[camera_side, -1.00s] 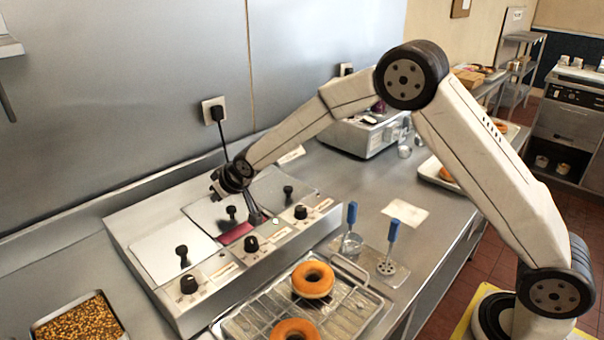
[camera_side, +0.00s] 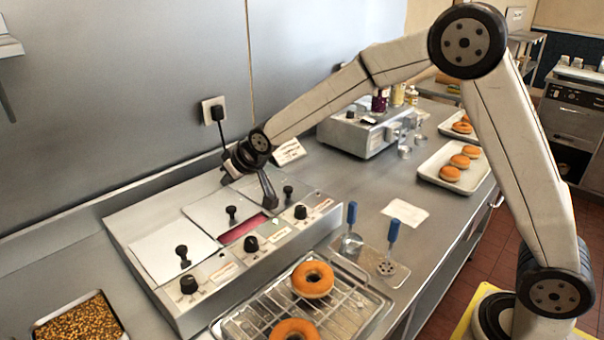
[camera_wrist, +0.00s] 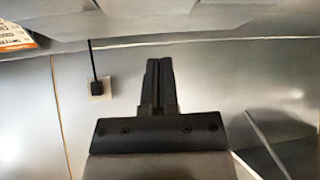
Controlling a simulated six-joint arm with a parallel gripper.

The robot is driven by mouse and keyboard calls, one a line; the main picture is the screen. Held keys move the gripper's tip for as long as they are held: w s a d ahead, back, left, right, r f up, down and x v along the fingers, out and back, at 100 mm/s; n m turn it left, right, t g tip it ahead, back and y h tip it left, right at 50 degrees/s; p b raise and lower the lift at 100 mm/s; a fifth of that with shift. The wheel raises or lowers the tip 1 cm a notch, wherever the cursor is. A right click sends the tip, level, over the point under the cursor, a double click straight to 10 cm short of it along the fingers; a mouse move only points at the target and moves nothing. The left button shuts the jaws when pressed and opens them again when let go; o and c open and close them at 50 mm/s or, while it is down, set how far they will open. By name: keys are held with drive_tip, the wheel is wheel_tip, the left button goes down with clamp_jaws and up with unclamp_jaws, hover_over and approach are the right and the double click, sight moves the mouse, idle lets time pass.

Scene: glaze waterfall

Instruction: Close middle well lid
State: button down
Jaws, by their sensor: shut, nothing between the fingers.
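The middle well lid (camera_side: 213,211) is a flat pale metal plate with a black knob, on the warmer unit between two similar lids. A strip of pink glaze (camera_side: 243,230) shows along its front edge, so the well is partly uncovered. My gripper (camera_side: 270,203) is shut and empty, with its fingers pointing down near the right end of the pink strip, beside the right lid (camera_side: 276,184). I cannot tell whether the fingertips touch anything. In the wrist view the shut fingers (camera_wrist: 158,85) show against the metal wall, and the middle lid cannot be made out.
The left lid (camera_side: 165,250) covers its well. Black dials (camera_side: 251,243) line the unit's front. A rack with doughnuts (camera_side: 313,280) and two blue-handled tools (camera_side: 352,214) stand in front. A black cord and outlet (camera_side: 214,111) are on the wall behind.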

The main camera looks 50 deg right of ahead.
drive_tip(key=shift+v, duration=0.85)
wheel_tip(320, 180, up, 2)
drive_tip(key=g, duration=0.4)
hover_over(221, 211)
drive_tip(key=s, duration=0.1)
drive_tip(key=shift+s+d+r+h, duration=0.1)
drive_tip(key=shift+s+h, duration=0.05)
drive_tip(key=shift+h, duration=0.25)
drive_tip(key=x, duration=1)
drive_tip(key=shift+s, duration=0.15)
drive_tip(key=shift+s+d+f, duration=0.15)
drive_tip(key=shift+s+f, duration=0.05)
drive_tip(key=shift+s, duration=0.8)
drive_tip(key=shift+s+d+f, duration=0.15)
drive_tip(key=shift+s+f, duration=0.05)
drive_tip(key=shift+s, duration=0.75)
